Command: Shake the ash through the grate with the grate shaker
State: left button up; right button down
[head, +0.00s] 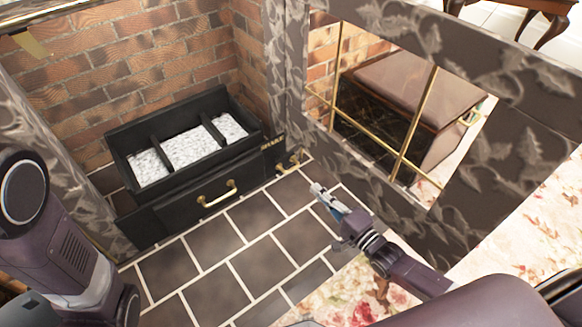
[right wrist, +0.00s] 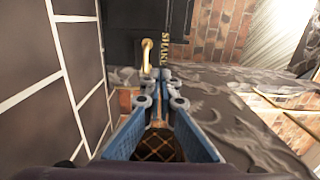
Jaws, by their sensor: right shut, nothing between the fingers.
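The black grate box (head: 118,150) stands in the brick fireplace, its three compartments holding whitish-grey ash (head: 190,146). The grate shaker is a small brass handle (head: 288,161) at the box's right end, beside gold lettering that reads SHAKE in the right wrist view. There the shaker (right wrist: 147,57) stands upright just beyond and slightly left of my fingertips. My right gripper (head: 317,187) is shut and empty, just short of the shaker and apart from it. The right wrist view shows its blue fingers (right wrist: 160,76) together. My left arm shows at the left, but its gripper is out of view.
A black drawer front with a brass pull (head: 217,196) is below the grate. Dark floor tiles (head: 213,243) in front are clear. The patterned stone surround (head: 380,190), with a brass-barred opening, stands close to the right of my right gripper. A floral rug (head: 350,295) lies nearer.

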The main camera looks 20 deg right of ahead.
jog(key=w, duration=0.1)
jog(key=b, duration=0.9)
send_near(284, 157)
jog(key=x, duration=0.5)
jog(key=shift+w+f, duration=0.1)
jog(key=shift+f, duration=0.2)
jog(key=shift+w+a+r+b, duration=0.2)
jog(key=shift+w+a+b, duration=0.15)
jog(key=shift+w, duration=0.45)
